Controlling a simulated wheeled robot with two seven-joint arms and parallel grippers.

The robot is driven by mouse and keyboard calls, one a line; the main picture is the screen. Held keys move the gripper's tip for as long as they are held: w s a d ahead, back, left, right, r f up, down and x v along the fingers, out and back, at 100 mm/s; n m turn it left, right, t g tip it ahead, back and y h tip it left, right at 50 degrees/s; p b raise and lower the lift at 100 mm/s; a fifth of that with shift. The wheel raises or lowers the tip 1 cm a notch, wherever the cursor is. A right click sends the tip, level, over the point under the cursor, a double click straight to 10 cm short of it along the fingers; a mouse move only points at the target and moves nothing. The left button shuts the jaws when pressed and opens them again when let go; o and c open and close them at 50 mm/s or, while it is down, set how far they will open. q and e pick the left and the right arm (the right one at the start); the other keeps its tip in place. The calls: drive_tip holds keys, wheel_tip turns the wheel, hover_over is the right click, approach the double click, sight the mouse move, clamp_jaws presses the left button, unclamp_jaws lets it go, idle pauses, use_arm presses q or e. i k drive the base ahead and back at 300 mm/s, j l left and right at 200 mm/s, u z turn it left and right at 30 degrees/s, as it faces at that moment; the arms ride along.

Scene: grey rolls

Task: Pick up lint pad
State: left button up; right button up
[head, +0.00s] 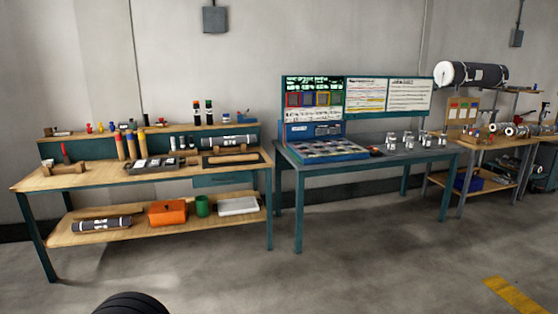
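I cannot make out for sure which thing is the lint pad. A flat white thing (238,206) lies at the right end of the left bench's lower shelf. A dark flat piece (220,160) lies on that bench's top near its right end. Either is too small to name with certainty. Neither of my grippers shows in the head view.
The left wooden bench (110,178) holds bottles, a tray (155,164) and tools; its lower shelf (130,232) holds an orange box (167,212), green cup (203,206) and dark roll (102,224). A blue-framed table (400,158) stands right. Front floor is mostly clear.

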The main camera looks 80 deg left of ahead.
sight(193, 162)
drive_tip(key=u, duration=3.45)
drive_tip(key=i+j+u, duration=0.1)
drive_tip(key=i+u, duration=0.25)
drive_tip(key=i, duration=0.65)
drive_tip(key=i+j, duration=0.15)
drive_tip(key=i, duration=1.9)
drive_tip(key=i+z, duration=0.45)
drive_tip(key=i+j+z, duration=0.25)
drive_tip(key=z, duration=0.2)
drive_tip(key=i+j+z, duration=0.75)
drive_tip(key=z, duration=0.15)
drive_tip(key=i+j+z, duration=0.15)
drive_tip(key=j+z, duration=0.3)
drive_tip(key=j, duration=0.15)
drive_tip(key=i+j+z, duration=0.15)
drive_tip(key=j+z, duration=0.3)
drive_tip(key=j, duration=0.15)
